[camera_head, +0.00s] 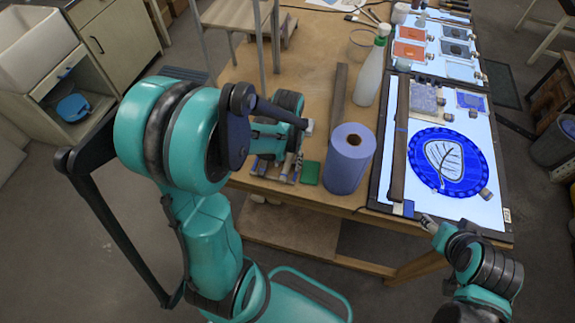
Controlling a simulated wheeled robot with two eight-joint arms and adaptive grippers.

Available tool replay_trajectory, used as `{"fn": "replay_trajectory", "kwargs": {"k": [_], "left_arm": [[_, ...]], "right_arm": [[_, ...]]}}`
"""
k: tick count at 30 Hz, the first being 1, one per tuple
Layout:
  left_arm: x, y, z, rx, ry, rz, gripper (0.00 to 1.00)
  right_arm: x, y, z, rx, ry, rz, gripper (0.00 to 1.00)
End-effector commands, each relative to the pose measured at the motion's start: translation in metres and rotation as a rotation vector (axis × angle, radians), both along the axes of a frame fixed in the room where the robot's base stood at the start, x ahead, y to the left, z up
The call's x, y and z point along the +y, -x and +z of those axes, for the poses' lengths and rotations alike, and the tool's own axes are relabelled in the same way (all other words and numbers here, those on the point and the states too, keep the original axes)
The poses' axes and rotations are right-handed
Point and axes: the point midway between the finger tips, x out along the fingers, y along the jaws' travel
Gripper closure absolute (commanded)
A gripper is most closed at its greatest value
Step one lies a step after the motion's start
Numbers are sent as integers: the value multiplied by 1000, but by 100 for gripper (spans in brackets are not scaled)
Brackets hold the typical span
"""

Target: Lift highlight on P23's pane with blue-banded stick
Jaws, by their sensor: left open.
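A round pane with a wide blue rim and a pale centre with a dark-lined leaf (449,161) lies on the lit panel (405,232) at the right; I cannot read its label. Several small stick-like tools (273,174) lie on the table left of the blue roll; I cannot make out which has a blue band. My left gripper (286,158) is low over these tools, open, partly hidden by my own arm. My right gripper (428,222) is at the panel's front edge, just below the round pane; its fingers are too small to judge.
A blue paper roll (348,160) and a white spray bottle (371,72) stand between the tools and the panel. A long dark bar (395,140) lies along the panel's left side. Smaller panes (424,98) lie behind the round one. A green block (309,172) sits beside the tools.

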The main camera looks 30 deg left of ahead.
Motion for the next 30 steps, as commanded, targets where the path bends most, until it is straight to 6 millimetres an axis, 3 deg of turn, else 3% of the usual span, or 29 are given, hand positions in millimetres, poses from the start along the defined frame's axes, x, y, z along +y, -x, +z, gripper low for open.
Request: {"fn": "replay_trajectory", "kwargs": {"k": [2,7,19,30], "left_arm": [[0,0,1,0,0,0,57],[0,0,1,0,0,0,100],[0,0,7,0,0,0,100],[0,0,79,0,0,0,100]], "right_arm": [[0,0,0,0,0,0,45],[0,0,0,0,0,0,45],[0,0,3,0,0,0,45],[0,0,24,0,0,0,45]]}}
